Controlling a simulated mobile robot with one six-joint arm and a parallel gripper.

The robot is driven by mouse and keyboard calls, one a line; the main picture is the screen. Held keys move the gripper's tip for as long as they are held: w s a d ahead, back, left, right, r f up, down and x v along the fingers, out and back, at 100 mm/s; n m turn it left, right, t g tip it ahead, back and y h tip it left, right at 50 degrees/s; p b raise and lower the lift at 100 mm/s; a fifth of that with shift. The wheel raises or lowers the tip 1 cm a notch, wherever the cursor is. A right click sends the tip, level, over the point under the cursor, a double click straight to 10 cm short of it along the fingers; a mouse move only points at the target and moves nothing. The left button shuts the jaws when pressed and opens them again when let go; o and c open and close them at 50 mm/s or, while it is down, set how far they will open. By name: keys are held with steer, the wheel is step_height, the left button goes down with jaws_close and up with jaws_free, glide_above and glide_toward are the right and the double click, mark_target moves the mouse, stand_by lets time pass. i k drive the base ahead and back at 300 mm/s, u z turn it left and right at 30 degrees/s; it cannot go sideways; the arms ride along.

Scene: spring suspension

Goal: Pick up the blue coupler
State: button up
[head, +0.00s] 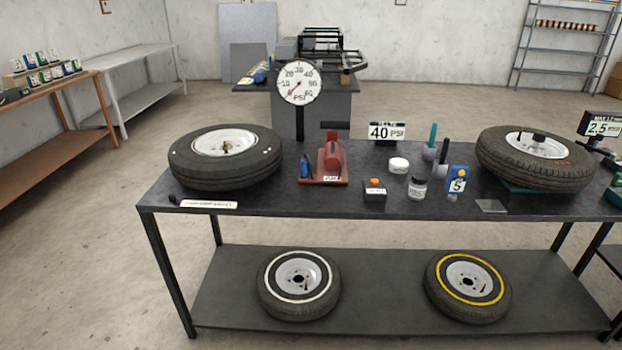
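A small blue piece (305,166), which looks like the blue coupler, stands at the left side of the red pump-like device (332,160) on the dark workbench (260,203). It is small in the head view, and its exact shape is hard to tell. I cannot tell whether it is attached to the red device or only beside it. My gripper is not in view.
A tire (190,178) lies left of the red device, with a gauge (300,82) behind. Right are a 40 PSI sign (387,133), small jars, a blue box (458,182) and another tire (495,167). The bench's front left is mostly clear.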

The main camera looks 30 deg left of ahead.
mark_target(305, 168)
steer(key=z, duration=0.2)
steer(key=k, duration=0.85)
steer(key=u, duration=2.25)
steer(key=i, duration=1.65)
steer(key=u, duration=0.05)
